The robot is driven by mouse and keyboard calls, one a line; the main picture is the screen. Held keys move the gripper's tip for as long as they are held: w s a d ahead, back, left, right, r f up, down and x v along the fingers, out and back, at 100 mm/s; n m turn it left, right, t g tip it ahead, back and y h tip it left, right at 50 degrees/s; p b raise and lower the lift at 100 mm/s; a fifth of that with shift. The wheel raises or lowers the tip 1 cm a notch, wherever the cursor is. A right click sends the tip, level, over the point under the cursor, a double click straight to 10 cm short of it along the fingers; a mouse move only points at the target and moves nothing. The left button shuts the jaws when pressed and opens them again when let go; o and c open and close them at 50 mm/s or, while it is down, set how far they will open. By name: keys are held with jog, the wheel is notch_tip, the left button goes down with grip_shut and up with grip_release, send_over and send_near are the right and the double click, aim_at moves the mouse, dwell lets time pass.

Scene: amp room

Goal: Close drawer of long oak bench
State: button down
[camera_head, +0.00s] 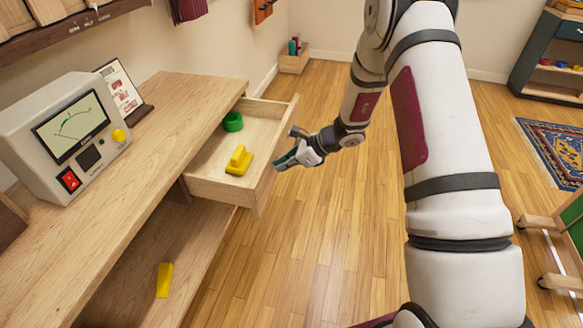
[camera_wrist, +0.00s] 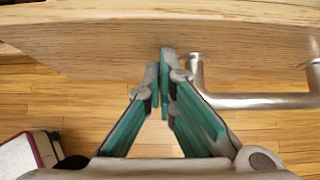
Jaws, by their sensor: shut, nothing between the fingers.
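The long oak bench (camera_head: 155,130) runs along the left in the head view. Its drawer (camera_head: 262,185) is pulled out toward the right and holds a green ring (camera_head: 233,122) and a yellow block-like piece (camera_head: 239,160). My gripper (camera_head: 280,163) is at the outer side of the drawer front, its fingers shut with nothing in them. In the wrist view the closed green fingertips (camera_wrist: 160,62) point at the wooden drawer front (camera_wrist: 100,45). A metal bar handle (camera_wrist: 255,100) is just right of the fingertips, outside them. Whether the fingertips touch the wood I cannot tell.
A meter box (camera_head: 70,135) and a framed card (camera_head: 122,88) stand on the bench top. A yellow piece (camera_head: 164,280) lies on the lower shelf. The wooden floor (camera_head: 320,240) right of the drawer is clear. A small wooden box (camera_head: 294,61) stands by the far wall.

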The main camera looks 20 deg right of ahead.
jog(key=b, duration=0.3)
send_over(221, 170)
jog(key=shift+s+d, duration=0.25)
jog(key=shift+d, duration=0.1)
jog(key=shift+w+a, duration=0.1)
jog(key=shift+a, duration=0.1)
jog(key=shift+a+r, duration=0.1)
